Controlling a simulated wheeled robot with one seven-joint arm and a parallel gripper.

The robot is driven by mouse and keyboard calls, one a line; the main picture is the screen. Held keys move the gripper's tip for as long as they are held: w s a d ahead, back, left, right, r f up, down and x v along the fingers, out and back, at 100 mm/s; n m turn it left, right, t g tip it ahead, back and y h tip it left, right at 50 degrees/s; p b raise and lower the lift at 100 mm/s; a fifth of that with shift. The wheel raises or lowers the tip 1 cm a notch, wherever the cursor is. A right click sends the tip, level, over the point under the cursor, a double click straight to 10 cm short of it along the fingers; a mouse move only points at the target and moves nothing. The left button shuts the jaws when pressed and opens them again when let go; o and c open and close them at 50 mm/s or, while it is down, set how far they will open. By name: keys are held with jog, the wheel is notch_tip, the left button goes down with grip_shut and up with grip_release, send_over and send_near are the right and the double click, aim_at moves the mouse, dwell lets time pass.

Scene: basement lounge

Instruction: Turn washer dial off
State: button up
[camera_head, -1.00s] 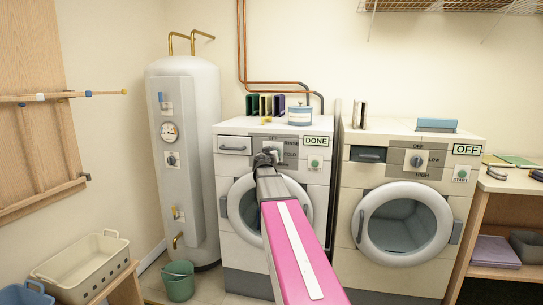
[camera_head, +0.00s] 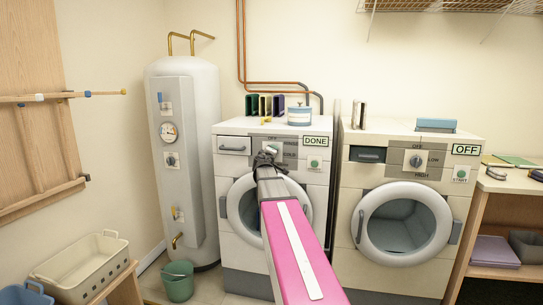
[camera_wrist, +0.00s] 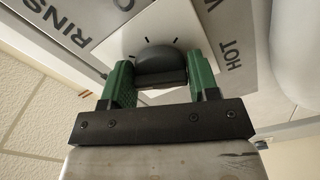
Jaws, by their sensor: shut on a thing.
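The dial's exact setting is unclear.
A similar machine (camera_head: 355,192) with an OFF sign (camera_head: 466,150) stands close on the right. A water heater (camera_head: 205,170) stands left, with a green bucket (camera_head: 179,284) below.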

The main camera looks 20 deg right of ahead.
jog(key=shift+n, duration=2.2)
jog(key=o, duration=0.9)
jog(key=shift+s+a, duration=0.1)
jog(key=shift+s, duration=0.05)
jog(key=v, duration=1)
jog(key=shift+s+a, duration=0.2)
jog(key=shift+s, duration=0.05)
